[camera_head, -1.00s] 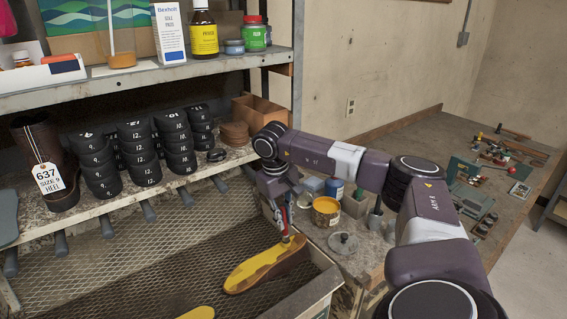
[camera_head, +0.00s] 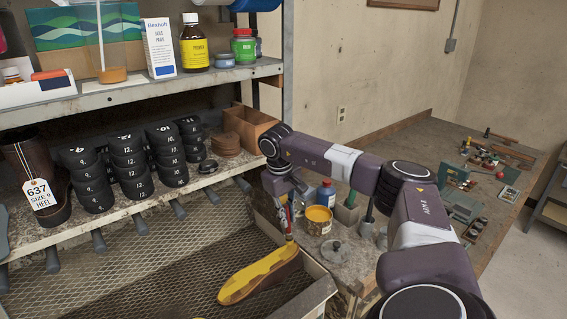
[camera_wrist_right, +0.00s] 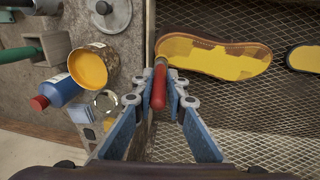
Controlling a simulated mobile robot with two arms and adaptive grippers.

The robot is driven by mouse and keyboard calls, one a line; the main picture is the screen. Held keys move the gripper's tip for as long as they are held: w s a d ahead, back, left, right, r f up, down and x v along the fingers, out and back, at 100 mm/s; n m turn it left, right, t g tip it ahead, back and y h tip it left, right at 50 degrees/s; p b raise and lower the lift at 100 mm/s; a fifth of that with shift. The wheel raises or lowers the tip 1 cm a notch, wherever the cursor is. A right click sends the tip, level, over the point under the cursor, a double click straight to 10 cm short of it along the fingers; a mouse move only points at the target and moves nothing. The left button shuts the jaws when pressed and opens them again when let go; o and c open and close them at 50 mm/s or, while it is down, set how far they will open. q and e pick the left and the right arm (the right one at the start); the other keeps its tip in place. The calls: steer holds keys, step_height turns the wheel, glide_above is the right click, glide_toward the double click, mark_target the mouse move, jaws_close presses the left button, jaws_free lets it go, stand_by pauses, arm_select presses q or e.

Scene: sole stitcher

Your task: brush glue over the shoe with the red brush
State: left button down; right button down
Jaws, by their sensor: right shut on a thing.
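The shoe, a sole-shaped piece (camera_head: 250,281), lies on the mesh tray, largely covered in yellow glue with brown showing along one side and at the end by the brush. It also shows in the right wrist view (camera_wrist_right: 210,58). My right gripper (camera_head: 285,196) is shut on the red brush (camera_wrist_right: 159,88), which points down with its tip at or just above the sole's end; contact cannot be told. The open glue can (camera_head: 317,220) with yellow-orange glue stands right of the tray and shows in the wrist view (camera_wrist_right: 92,68). My left gripper is out of view.
A second yellow-coated sole (camera_wrist_right: 304,58) lies on the mesh tray (camera_head: 140,270). A grey lid (camera_head: 336,250) and a blue bottle (camera_head: 326,193) are near the can. The shelf (camera_head: 120,218) holds black heel stacks (camera_head: 130,165) and a tagged boot (camera_head: 40,180).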

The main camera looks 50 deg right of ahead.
steer(key=shift+s+d+r, duration=0.3)
steer(key=shift+s+d, duration=0.2)
steer(key=shift+s, duration=0.05)
steer(key=shift+p, duration=0.3)
steer(key=shift+w+a+r+p, duration=0.15)
steer(key=shift+r+p, duration=0.15)
steer(key=shift+r, duration=0.15)
steer(key=shift+w+a+r+p, duration=0.15)
steer(key=shift+r+p, duration=0.1)
steer(key=shift+r, duration=0.25)
steer(key=shift+w+a+r+p, duration=0.15)
steer(key=shift+r+p, duration=0.15)
steer(key=shift+r, duration=0.15)
